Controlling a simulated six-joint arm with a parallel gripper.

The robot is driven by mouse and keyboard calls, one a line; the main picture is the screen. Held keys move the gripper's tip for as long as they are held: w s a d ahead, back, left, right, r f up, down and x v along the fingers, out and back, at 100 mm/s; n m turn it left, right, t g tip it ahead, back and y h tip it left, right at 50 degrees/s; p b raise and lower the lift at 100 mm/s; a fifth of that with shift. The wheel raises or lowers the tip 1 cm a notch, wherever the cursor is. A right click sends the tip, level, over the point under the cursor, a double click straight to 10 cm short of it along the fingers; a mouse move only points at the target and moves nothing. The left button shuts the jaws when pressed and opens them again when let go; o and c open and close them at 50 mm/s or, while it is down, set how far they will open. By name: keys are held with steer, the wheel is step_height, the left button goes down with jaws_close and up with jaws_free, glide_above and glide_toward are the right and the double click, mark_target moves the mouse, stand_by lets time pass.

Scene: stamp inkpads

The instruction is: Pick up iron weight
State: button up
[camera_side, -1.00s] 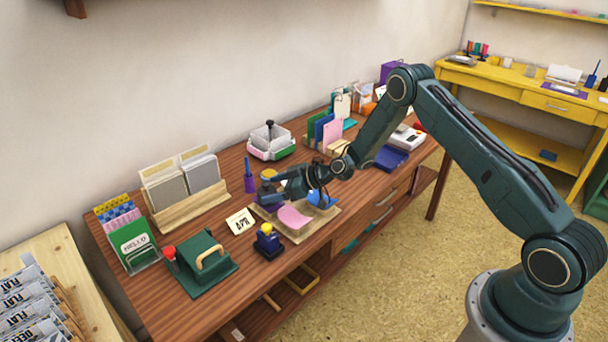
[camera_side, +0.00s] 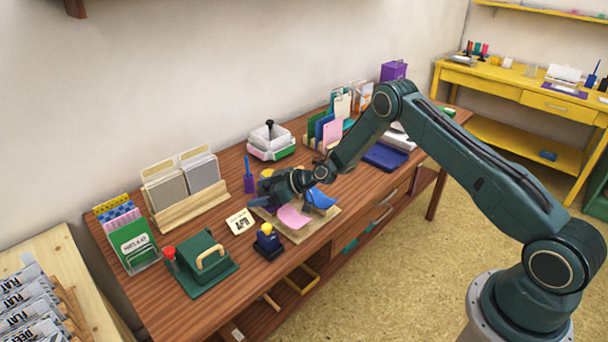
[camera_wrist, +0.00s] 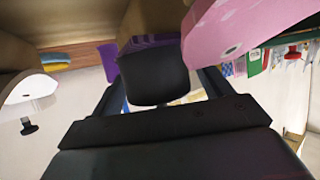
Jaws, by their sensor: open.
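My gripper (camera_side: 275,193) is low over the wooden board near the table's front edge in the side view. In the wrist view my gripper (camera_wrist: 160,85) is open, with one finger on each side of a dark, rounded block (camera_wrist: 155,75). This block looks like the iron weight; I cannot tell whether a finger touches it. In the side view the gripper hides it.
The wooden board (camera_side: 318,229) carries a pink piece (camera_side: 293,217) and a blue one (camera_side: 320,199) close to the gripper.

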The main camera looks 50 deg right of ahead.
mark_target(261, 189)
steer(key=c, duration=1.4)
steer(key=shift+r, duration=0.15)
jaws_close()
steer(key=shift+r, duration=0.2)
step_height(261, 189, up, 20)
steer(key=shift+f, duration=0.15)
